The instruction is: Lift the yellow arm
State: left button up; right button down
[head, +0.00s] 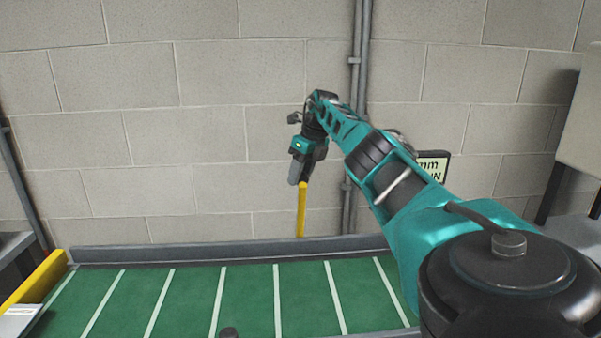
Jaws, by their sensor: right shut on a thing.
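The yellow arm (301,209) is a thin, nearly upright bar in the middle of the head view. Its lower end meets the dark rail at the back of the green surface. My right gripper (298,177) is at the top of the bar, pointing down, and is shut on it. The fingers and the wrist hide the bar's upper end. My left gripper is not in view.
A green surface with white stripes (249,300) fills the front, with a dark rail (200,250) behind it. A yellow side piece (38,280) is at the left. Grey pipes (357,130) run up the block wall, and a sign (435,165) is partly hidden by my right arm.

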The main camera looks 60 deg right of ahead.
jog(key=shift+w+d+r+h, duration=0.1)
jog(key=shift+d+r+h, duration=0.2)
jog(key=shift+d, duration=0.45)
jog(key=c, duration=1.1)
grip_release()
jog(key=shift+o, duration=1)
jog(key=shift+w+d+f, duration=0.1)
jog(key=shift+d+f, duration=0.1)
jog(key=shift+d, duration=0.05)
jog(key=shift+o, duration=1.1)
jog(key=shift+f, duration=0.15)
jog(key=v, duration=1.3)
